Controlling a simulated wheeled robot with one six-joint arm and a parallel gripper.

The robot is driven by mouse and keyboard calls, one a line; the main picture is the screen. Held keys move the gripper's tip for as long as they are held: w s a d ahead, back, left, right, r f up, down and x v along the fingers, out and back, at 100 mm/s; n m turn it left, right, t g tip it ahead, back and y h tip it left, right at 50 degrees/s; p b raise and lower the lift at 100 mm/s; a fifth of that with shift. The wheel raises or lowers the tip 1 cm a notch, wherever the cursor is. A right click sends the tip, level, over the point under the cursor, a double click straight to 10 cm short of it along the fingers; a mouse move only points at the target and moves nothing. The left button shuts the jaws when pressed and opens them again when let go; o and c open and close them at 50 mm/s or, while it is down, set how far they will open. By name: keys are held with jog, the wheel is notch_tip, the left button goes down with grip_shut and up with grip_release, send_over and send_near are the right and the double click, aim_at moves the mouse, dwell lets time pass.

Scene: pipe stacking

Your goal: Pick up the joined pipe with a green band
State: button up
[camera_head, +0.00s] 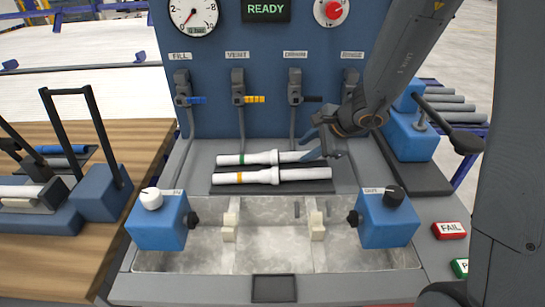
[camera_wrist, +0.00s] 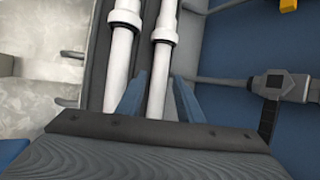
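The joined white pipe with a green band (camera_head: 228,160) lies on a dark mat (camera_head: 217,190) on the bench, band toward its left end. A second joined pipe with an orange band (camera_head: 305,174) lies parallel in front of it. My gripper (camera_head: 318,147) is over the green-banded pipe's right end, hiding part of it. In the wrist view my gripper (camera_wrist: 160,78) is open, one blue finger on each side of the green-banded pipe (camera_wrist: 163,50), with small gaps visible. The orange-banded pipe (camera_wrist: 121,50) is outside the left finger. Neither band shows in the wrist view.
A grey basin (camera_head: 275,258) with blue clamp blocks (camera_head: 157,222) (camera_head: 388,222) lies in front. A blue panel with several valves (camera_head: 238,90) stands behind. A blue unit (camera_head: 407,138) stands at right. A wooden table (camera_head: 110,220) with a tool carrier is at left.

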aim_at(295, 154)
jog(key=shift+a+p+x, duration=0.1)
jog(key=shift+p+x, duration=0.15)
jog(key=shift+x, duration=1.15)
jog(key=shift+a+p+x, duration=0.15)
jog(key=shift+p+x, duration=0.05)
jog(key=shift+x, duration=1.15)
jog(key=shift+r, duration=0.1)
jog(key=shift+c, duration=0.3)
grip_shut()
jog(key=shift+r, duration=0.15)
